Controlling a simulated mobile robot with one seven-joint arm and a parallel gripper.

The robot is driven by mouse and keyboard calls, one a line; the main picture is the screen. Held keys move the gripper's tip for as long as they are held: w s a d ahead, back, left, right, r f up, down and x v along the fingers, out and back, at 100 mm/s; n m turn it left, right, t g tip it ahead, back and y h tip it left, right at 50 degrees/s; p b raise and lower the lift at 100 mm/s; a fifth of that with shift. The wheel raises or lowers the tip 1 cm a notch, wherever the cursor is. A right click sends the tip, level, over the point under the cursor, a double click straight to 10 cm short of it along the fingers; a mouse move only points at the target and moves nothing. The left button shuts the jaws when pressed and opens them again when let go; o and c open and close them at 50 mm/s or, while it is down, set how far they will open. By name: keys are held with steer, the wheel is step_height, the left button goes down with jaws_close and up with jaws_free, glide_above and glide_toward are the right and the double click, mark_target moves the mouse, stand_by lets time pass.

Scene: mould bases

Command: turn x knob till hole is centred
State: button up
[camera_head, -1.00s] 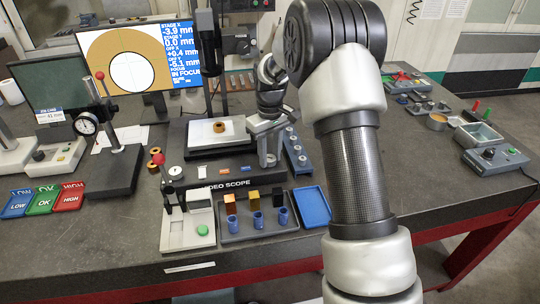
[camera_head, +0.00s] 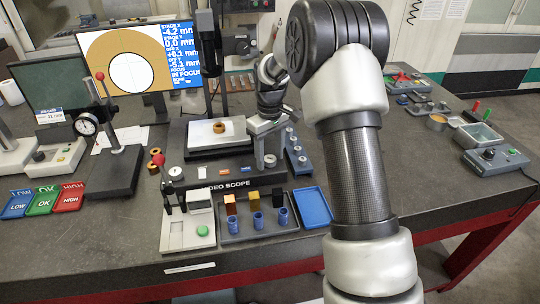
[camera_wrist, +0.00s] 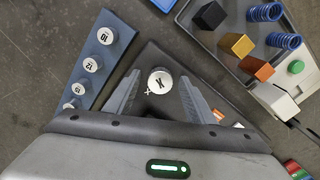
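The white-topped X knob (camera_wrist: 159,80) stands between the two fingers of my gripper (camera_wrist: 160,77) in the wrist view, with a gap on each side. My gripper (camera_head: 268,147) is open over the front right of the video scope's base. The monitor (camera_head: 132,70) shows a brown field with a white hole; the hole sits near the middle sideways but low. Its readout gives stage X -4.2, stage Y 0.0, off X +0.1, off Y about -5.1, in focus. A brown ring (camera_head: 218,127) lies on the scope's pale stage (camera_head: 205,138).
A blue strip with numbered pegs (camera_wrist: 81,75) lies beside the knob. A dial gauge stand (camera_head: 112,170) is at left. The table's right middle is clear.

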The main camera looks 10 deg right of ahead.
mark_target(270, 158)
step_height(270, 158, up, 18)
steer(key=shift+f, duration=0.25)
stand_by(0.3)
steer(key=s+r+m+t, duration=0.1)
steer(key=s+r, duration=0.3)
steer(key=s, duration=0.3)
steer(key=s+r+m+t, duration=0.2)
steer(key=s+r, duration=0.3)
steer(key=s, duration=0.3)
steer(key=s+f+m+t+p, duration=0.1)
steer(key=s+f, duration=0.4)
steer(key=s, duration=1.1)
steer(key=shift+s+m+t, duration=0.2)
steer(key=shift+m+t, duration=0.6)
steer(key=shift+m, duration=0.1)
